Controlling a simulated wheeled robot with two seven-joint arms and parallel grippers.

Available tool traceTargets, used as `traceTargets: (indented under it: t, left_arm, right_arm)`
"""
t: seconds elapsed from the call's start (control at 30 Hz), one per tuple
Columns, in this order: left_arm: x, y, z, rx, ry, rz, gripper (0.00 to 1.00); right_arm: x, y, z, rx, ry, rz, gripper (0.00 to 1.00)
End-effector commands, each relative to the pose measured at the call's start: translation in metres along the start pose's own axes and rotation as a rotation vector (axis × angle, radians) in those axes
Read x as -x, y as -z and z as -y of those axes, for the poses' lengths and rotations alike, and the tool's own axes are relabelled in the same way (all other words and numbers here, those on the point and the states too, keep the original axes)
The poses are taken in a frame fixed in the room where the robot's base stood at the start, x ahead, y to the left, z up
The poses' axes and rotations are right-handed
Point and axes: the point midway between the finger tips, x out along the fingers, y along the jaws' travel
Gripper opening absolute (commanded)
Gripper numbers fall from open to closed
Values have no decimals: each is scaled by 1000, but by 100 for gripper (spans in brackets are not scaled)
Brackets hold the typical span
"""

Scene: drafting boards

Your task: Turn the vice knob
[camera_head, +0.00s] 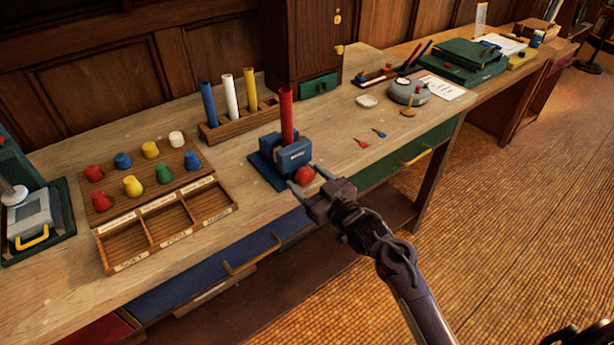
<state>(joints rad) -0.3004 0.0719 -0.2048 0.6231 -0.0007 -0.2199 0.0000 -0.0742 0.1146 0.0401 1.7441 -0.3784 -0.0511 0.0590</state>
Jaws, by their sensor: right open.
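The blue vice (290,154) stands on a blue base on the wooden bench, with a red tube (286,113) upright in it. Its red knob (304,175) sits on the front side, near the bench's front edge. My right gripper (303,180) is open, with its fingers reaching to the knob, one on the left and one on the upper right. Whether the fingers touch the knob cannot be told. My left gripper is not in view.
A tray (112,247) with compartments and a board of several coloured knobs lie left of the vice. A rack (242,122) with blue, white and yellow tubes stands behind it. Small red and blue darts (379,133) lie to the right. A dark wooden cabinet (305,45) stands behind.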

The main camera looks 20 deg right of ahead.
Motion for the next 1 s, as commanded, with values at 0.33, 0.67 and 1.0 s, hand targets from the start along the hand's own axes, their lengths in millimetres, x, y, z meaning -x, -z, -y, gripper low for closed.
traceTargets:
  t: [0.33,0.67,1.0]
  left_arm:
    - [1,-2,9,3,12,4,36]
    - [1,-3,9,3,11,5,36]
    - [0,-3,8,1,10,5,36]
  right_arm:
    - [-9,-1,0,0,-1,2,64]
    - [-8,-1,0,0,-1,2,26]
    - [-8,-1,0,33,-1,2,19]
